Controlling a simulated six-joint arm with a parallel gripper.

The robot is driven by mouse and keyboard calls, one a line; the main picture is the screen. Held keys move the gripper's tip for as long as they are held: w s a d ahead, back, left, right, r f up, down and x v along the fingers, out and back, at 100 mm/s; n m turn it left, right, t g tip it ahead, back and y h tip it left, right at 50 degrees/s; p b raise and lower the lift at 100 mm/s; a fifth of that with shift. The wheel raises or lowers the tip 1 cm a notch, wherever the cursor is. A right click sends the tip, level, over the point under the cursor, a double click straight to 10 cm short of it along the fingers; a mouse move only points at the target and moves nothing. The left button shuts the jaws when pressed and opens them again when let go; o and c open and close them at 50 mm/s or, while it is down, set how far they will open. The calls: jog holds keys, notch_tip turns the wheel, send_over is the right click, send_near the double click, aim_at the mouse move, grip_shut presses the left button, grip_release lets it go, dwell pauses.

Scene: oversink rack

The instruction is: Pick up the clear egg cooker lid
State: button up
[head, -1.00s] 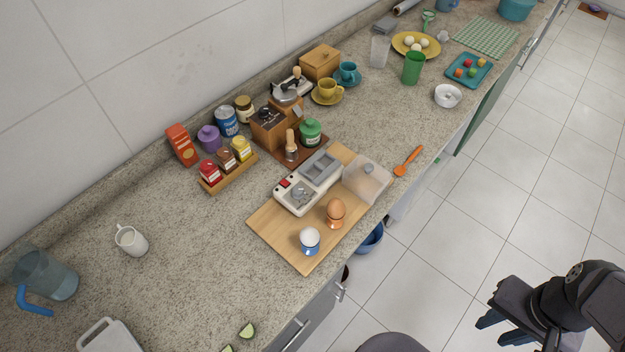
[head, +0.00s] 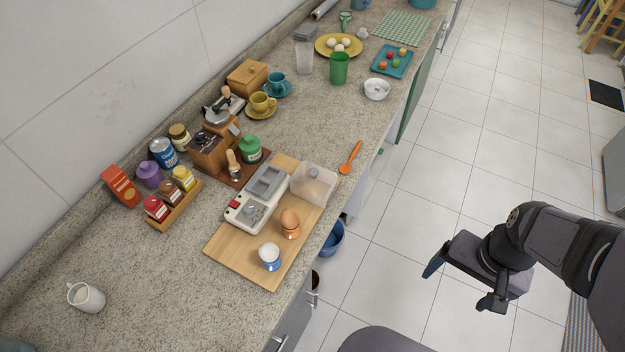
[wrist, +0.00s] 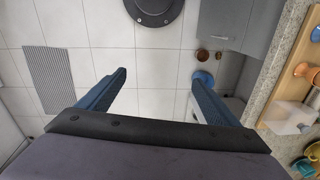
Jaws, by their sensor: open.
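The clear egg cooker lid (head: 313,184) is a see-through box with a small grey knob. It sits on the right end of the wooden board (head: 228,246), beside the egg cooker (head: 257,203) with its grey tray and red switch. In the wrist view the lid (wrist: 288,117) shows at the right edge. My gripper (head: 462,288) is open and empty over the floor, right of the counter and well apart from the lid. Its two blue fingers (wrist: 156,92) are spread in the wrist view.
A brown egg in an orange cup (head: 290,223) and a white egg in a blue cup (head: 269,256) stand on the board near the lid. An orange spoon (head: 350,158) lies to its right. A coffee set and jars stand behind. The counter edge lies between gripper and lid.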

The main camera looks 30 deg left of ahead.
jog(key=w+a+m+y+p, duration=0.1)
jog(key=w+a+m+y, duration=0.1)
jog(key=w+a+m, duration=0.4)
jog(key=w+a+m+y, duration=0.15)
jog(key=w+a, duration=0.25)
jog(key=a, duration=0.5)
jog(key=m+y, duration=0.3)
jog(key=m, duration=0.6)
send_near(317, 177)
jog(key=shift+h, duration=0.25)
jog(key=p+x, duration=0.1)
jog(key=x, duration=0.3)
jog(key=shift+w, duration=0.2)
jog(key=shift+a, duration=0.4)
jog(key=shift+p+x, duration=1.4)
jog(key=shift+x, duration=2.25)
jog(key=shift+s, duration=0.15)
jog(key=c, duration=1.2)
